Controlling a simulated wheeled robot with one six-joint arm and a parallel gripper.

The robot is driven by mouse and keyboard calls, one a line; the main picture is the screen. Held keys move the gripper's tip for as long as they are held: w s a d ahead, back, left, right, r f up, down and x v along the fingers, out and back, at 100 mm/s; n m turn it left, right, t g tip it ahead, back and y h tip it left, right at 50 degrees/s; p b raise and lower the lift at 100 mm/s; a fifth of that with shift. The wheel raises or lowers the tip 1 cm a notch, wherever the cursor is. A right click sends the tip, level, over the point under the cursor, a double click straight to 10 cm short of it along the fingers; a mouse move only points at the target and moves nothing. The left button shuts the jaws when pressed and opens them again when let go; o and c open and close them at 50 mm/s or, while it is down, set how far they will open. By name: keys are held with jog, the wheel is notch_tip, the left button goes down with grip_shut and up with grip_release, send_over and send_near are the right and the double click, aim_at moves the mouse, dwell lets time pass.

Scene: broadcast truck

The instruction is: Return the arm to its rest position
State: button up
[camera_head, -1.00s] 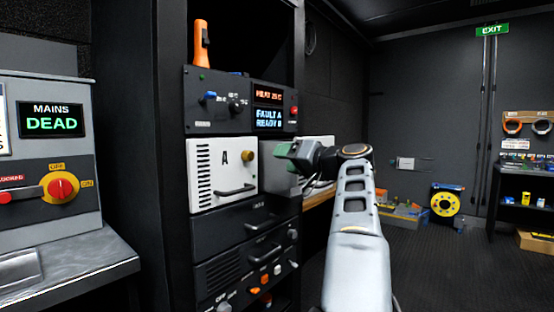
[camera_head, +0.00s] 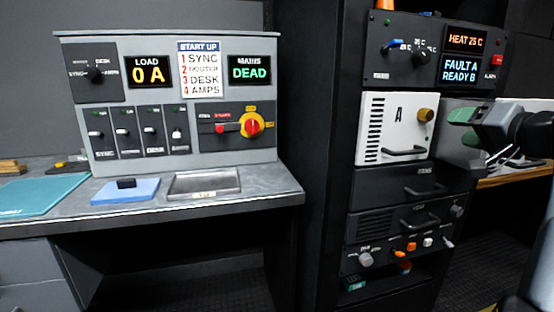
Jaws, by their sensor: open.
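My gripper (camera_head: 463,127) is at the right of the head view, with green pads on its fingers. It is open, and I see nothing held between the fingers. It points left toward the rack, just right of the white module marked A (camera_head: 397,128). A grey box-like surface (camera_head: 452,152) lies behind and below the fingers; I cannot tell whether they touch it. My dark wrist and part of my pale arm run down the right edge of the picture, and the rest of the arm is out of view.
The rack has a panel (camera_head: 425,48) reading "FAULT A READY B" and dark drawers (camera_head: 405,184) with handles. At left, a grey console (camera_head: 120,60) reads "LOAD 0 A" and "MAINS DEAD" above a desk (camera_head: 265,190). A wooden-edged shelf (camera_head: 510,181) is at right.

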jog(key=a+f+n+g+p, duration=0.2)
jog(key=a+g+p, duration=0.6)
jog(key=a+p, duration=0.95)
jog(key=s+a+f+n+g+h+p, duration=0.1)
jog(key=s+a+n+g+p, duration=0.1)
jog(key=s+a+p, duration=0.2)
jog(key=s+a+f+n+g+h+p, duration=0.1)
jog(key=s+a+f+n+g+p, duration=0.1)
jog(key=s+a+p, duration=0.3)
jog(key=s+p, duration=0.4)
jog(key=shift+s+f+n+g+h, duration=0.25)
jog(key=shift+f+n+g+h, duration=0.05)
jog(key=shift+n+h, duration=0.1)
